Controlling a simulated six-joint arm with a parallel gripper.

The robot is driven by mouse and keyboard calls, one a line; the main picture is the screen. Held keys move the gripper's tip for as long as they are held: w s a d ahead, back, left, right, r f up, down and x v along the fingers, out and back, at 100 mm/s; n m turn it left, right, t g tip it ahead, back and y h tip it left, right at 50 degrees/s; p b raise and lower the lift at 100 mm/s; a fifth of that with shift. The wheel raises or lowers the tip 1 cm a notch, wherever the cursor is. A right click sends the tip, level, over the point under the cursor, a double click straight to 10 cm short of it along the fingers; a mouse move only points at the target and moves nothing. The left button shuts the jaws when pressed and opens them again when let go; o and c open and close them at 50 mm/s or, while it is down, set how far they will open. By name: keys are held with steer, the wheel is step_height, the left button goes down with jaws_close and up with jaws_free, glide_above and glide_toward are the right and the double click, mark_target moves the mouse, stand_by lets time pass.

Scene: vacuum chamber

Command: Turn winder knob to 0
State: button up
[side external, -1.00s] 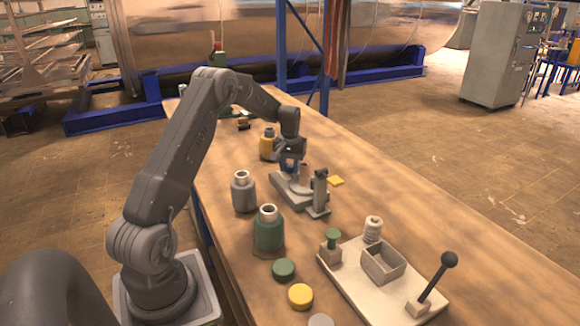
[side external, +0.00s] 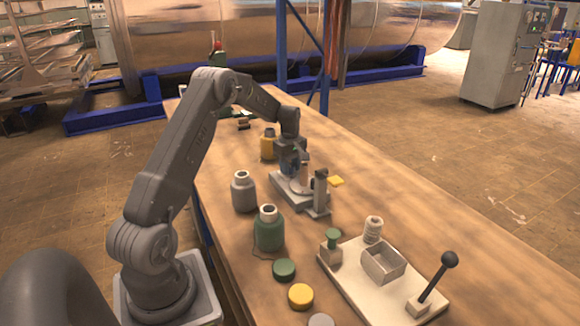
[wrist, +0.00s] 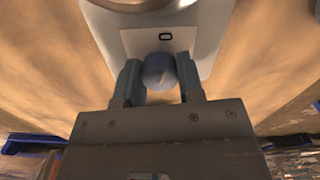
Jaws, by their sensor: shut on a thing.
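The winder is a grey device (side external: 316,210) on the wooden table, with upright posts on a flat base; it also fills the top of the wrist view (wrist: 205,40). Its round blue knob (wrist: 158,70) sits in front of a pale plate (wrist: 135,42) marked "0" (wrist: 165,36). A light pointer mark shows on the knob's near lower right side, away from the 0. My gripper (wrist: 159,80) has one finger on each side of the knob and is shut on it. In the side view my gripper (side external: 291,172) is low over the winder's far end and hides the knob.
Green (side external: 284,269) and yellow (side external: 300,296) caps lie in front. A white board (side external: 350,283) carries a box, spool and black-balled lever (side external: 449,260). The table's right side is mostly clear.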

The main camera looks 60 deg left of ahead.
steer(key=shift+r+n, duration=0.1)
steer(key=shift+n, duration=0.5)
steer(key=o, duration=0.9)
step_height(320, 180, up, 14)
steer(key=shift+f, duration=0.1)
steer(key=shift+d, duration=0.1)
stand_by(0.4)
